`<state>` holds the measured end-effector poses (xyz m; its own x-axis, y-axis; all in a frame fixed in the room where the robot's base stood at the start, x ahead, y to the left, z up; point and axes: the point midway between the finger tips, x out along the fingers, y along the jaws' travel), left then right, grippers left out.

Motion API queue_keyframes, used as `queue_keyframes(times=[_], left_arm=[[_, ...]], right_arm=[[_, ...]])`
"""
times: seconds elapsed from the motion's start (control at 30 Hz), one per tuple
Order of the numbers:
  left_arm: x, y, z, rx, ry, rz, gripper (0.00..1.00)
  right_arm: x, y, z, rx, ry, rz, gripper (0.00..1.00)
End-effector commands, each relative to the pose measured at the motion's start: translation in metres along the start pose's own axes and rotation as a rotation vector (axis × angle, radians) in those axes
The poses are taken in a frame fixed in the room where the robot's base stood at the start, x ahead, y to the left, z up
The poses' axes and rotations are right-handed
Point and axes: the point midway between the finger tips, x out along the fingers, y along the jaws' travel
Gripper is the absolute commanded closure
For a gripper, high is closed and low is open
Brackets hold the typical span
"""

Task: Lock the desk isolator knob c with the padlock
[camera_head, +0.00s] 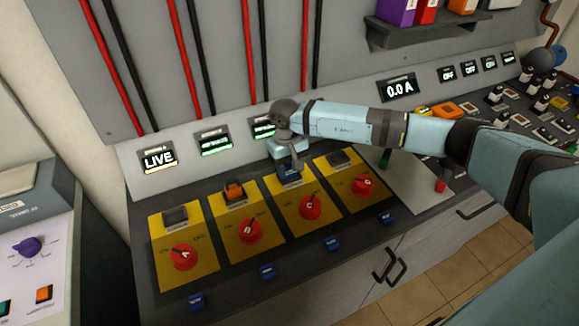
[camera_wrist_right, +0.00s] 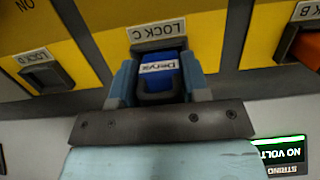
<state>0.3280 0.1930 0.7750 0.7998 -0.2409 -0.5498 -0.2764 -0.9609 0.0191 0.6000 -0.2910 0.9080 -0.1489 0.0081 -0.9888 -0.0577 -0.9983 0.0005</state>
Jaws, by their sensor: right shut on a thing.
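The red knob C (camera_head: 311,206) is on the third yellow panel (camera_head: 306,232) from the left on the desk. A blue padlock (camera_head: 290,178) sits behind it, at the top of that panel. In the right wrist view the padlock (camera_wrist_right: 158,72), with a white name label, is at the "LOCK C" plate (camera_wrist_right: 157,31). My right gripper (camera_wrist_right: 160,84) is shut on the padlock, with a finger on each side. It also shows in the head view (camera_head: 289,163). Whether the padlock is seated or only held there cannot be told. My left gripper is not in view.
Neighbouring yellow panels carry red knobs A (camera_head: 183,257), B (camera_head: 250,231) and D (camera_head: 364,187). An orange padlock (camera_head: 234,192) is at lock B; the grey bracket at lock D (camera_wrist_right: 48,75) looks empty. Displays, including "LIVE" (camera_head: 158,160), line the sloped panel behind.

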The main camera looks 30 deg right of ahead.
Motion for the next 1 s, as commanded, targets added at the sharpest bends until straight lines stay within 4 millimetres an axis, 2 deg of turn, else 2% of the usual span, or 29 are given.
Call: queue_keyframes(times=[0.1,0.13,0.17,0.2,0.47,1.0], left_arm=[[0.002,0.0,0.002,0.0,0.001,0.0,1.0],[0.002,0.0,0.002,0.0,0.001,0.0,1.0],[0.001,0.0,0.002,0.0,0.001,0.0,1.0],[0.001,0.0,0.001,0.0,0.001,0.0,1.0],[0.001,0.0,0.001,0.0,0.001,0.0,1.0],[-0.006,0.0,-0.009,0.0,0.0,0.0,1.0]], right_arm=[[0.003,0.0,-0.001,0.0,0.0,0.0,0.84],[0.003,0.0,-0.001,0.0,0.001,0.0,0.56],[0.002,0.0,-0.001,0.0,0.001,0.0,0.49],[0.002,0.0,-0.001,0.0,0.0,0.0,0.47],[0.001,0.0,0.0,0.0,0.0,0.0,0.47],[-0.041,0.0,-0.001,0.0,0.001,0.0,0.47]])
